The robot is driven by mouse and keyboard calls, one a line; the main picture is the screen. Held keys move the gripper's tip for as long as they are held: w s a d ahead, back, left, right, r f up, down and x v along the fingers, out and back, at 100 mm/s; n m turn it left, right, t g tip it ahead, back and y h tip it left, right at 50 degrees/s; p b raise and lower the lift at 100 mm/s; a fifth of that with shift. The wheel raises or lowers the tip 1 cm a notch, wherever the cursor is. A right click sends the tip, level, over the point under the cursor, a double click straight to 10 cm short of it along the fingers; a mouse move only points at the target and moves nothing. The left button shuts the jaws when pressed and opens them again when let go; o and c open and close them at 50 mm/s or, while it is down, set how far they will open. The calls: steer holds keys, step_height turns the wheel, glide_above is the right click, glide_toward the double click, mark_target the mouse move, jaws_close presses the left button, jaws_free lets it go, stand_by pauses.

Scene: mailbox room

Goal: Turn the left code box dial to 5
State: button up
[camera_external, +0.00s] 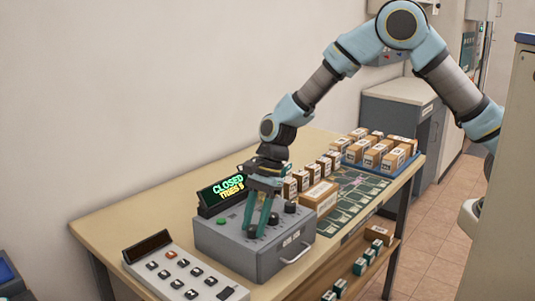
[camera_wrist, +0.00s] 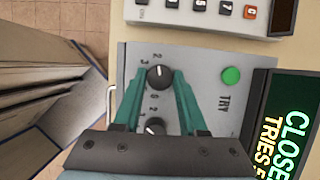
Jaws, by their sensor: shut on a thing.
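The grey code box (camera_external: 225,240) stands on the table, with a row of black dials on top. My gripper (camera_external: 257,230) reaches down over it from above, its teal fingers on the left dial. In the wrist view the left dial (camera_wrist: 160,77), black with a white mark, sits between the fingertips of my gripper (camera_wrist: 162,76), which is shut on it. The digits 2 and 3 show near its upper left; the others are partly hidden. A second dial (camera_wrist: 155,127) lies behind, between the fingers. A green TRY button (camera_wrist: 231,76) is to the right.
A display (camera_external: 222,193) behind the dials reads CLOSED and TRIES, its number unclear. A keypad panel (camera_external: 182,271) stands left of the box. Small cartons (camera_external: 318,197) and a blue tray (camera_external: 402,167) of boxes stand to the right. The table's back left is clear.

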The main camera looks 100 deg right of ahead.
jaws_close()
steer(key=shift+n, duration=0.3)
steer(key=n+g, duration=0.1)
steer(key=n, duration=0.1)
steer(key=n+y+p, duration=0.1)
steer(key=n, duration=0.1)
steer(key=shift+w+n+g, duration=0.15)
steer(key=shift+n+g, duration=0.15)
steer(key=shift+g, duration=0.1)
steer(key=n+g, duration=0.1)
steer(key=n, duration=0.2)
steer(key=n+g+p, duration=0.1)
steer(key=n, duration=0.2)
steer(key=shift+w, duration=0.15)
steer(key=n+g, duration=0.1)
steer(key=n, duration=0.2)
steer(key=n+g+h, duration=0.1)
steer(key=n, duration=0.2)
steer(key=shift+w+a+n+g, duration=0.1)
steer(key=shift+w+n+g, duration=0.05)
steer(key=shift+n+g, duration=0.2)
steer(key=n+h, duration=0.1)
steer(key=n, duration=0.1)
steer(key=n+g, duration=0.1)
steer(key=n, duration=0.2)
steer(key=shift+a+n+h+b, duration=0.1)
steer(key=shift+n+h+b, duration=0.25)
steer(key=shift+h+b, duration=0.05)
